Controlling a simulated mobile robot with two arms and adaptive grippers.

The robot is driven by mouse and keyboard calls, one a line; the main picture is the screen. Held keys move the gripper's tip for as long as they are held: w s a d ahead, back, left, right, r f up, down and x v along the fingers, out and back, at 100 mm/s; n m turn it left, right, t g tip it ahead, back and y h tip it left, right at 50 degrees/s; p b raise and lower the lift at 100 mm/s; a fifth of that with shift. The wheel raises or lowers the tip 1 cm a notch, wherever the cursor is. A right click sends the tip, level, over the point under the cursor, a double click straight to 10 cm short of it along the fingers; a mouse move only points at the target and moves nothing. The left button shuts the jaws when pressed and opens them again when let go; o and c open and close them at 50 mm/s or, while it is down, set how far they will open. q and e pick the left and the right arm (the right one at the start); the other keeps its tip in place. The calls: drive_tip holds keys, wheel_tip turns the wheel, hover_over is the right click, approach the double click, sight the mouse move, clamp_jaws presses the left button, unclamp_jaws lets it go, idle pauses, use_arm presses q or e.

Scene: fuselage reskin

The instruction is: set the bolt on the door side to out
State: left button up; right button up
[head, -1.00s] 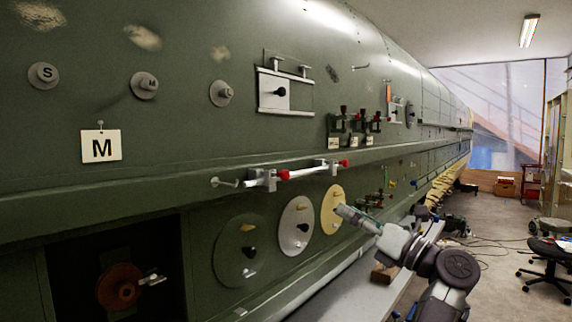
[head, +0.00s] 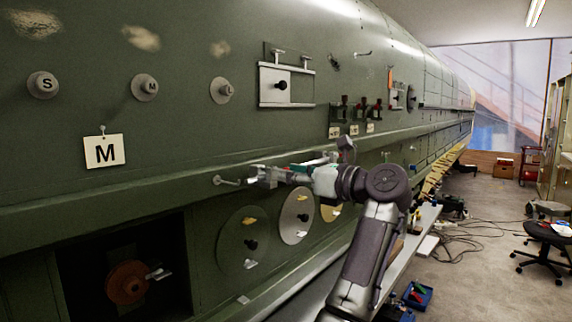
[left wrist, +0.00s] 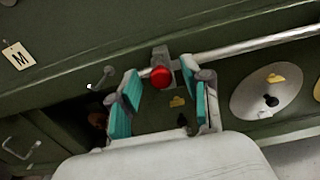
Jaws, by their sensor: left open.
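The bolt is a silver rod in brackets along the green ledge. In the left wrist view its red knob (left wrist: 161,77) sits in front of a grey bracket (left wrist: 161,55), and the rod (left wrist: 260,40) runs off to the right. My left gripper (left wrist: 160,92) is open, its teal-padded fingers to either side of and below the knob; I see no contact. In the head view the left gripper (head: 290,174) is at the ledge and hides most of the bolt; a bracket (head: 264,177) shows at its left. My right gripper is not in view.
A small handle (head: 226,181) stands out left of the bracket. Below are a dark opening with a rusty wheel (head: 126,283) and several round discs (head: 296,216). An M tag (head: 103,151) hangs above the ledge. The floor at right holds cables and a stool (head: 545,235).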

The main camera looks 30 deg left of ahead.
use_arm(q)
drive_tip(key=shift+w+a, duration=0.1)
drive_tip(key=shift+a, duration=0.65)
clamp_jaws()
